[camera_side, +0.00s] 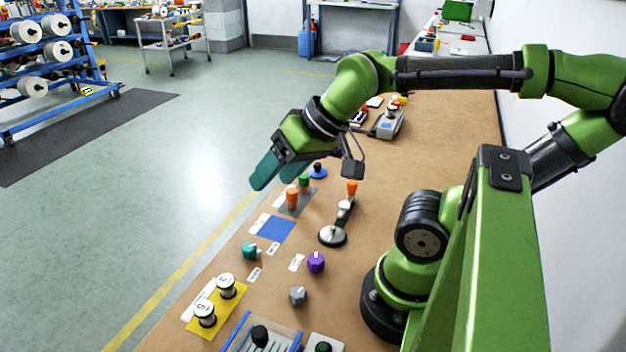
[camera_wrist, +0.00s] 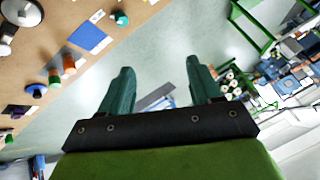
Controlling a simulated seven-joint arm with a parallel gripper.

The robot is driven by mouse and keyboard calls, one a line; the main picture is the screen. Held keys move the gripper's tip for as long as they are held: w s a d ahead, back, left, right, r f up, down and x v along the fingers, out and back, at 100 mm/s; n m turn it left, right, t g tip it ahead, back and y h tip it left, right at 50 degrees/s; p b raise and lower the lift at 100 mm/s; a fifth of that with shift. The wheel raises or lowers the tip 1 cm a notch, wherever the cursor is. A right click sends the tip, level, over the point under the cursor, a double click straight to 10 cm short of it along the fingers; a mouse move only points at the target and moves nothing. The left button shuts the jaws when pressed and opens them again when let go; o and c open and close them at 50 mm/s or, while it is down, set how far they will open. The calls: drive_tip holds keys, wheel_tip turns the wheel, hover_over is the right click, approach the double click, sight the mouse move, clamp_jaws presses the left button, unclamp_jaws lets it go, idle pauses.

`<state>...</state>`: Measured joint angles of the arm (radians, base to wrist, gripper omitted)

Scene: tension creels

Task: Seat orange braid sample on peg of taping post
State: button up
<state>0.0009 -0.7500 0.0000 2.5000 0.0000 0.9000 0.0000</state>
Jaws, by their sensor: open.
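An orange cylinder (camera_side: 292,198), likely the braid sample, stands upright on a grey plate beside a green cylinder (camera_side: 304,183). A blue round base with a dark upright (camera_side: 318,172) stands just behind them; I cannot tell whether it is the taping post. A metal stand (camera_side: 333,236) with an arm and an orange top (camera_side: 352,187) is to the right. My gripper (camera_side: 268,172) is open and empty, raised left of the cylinders, by the bench's left edge. In the wrist view, the open fingers (camera_wrist: 158,68) have only floor and background between them.
A blue square (camera_side: 276,229) lies flat nearer the camera. Teal (camera_side: 250,251), purple (camera_side: 316,262) and grey (camera_side: 298,296) knobs stand on the brown bench. White spools (camera_side: 227,286) sit on a yellow plate. A device (camera_side: 388,124) is farther back.

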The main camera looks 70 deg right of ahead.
drive_tip(key=w+d+f+m+g+h, duration=0.2)
drive_tip(key=w+d+f+g, duration=0.15)
drive_tip(key=w+d, duration=0.45)
drive_tip(key=g, duration=0.4)
hover_over(292, 197)
drive_tip(key=w+d, duration=0.1)
drive_tip(key=shift+n, duration=0.3)
wheel_tip(292, 197, down, 14)
drive_tip(key=shift+d+f, duration=0.1)
drive_tip(key=shift+s+f, duration=0.2)
drive_tip(key=shift+f, duration=2.9)
drive_tip(key=c, duration=1.1)
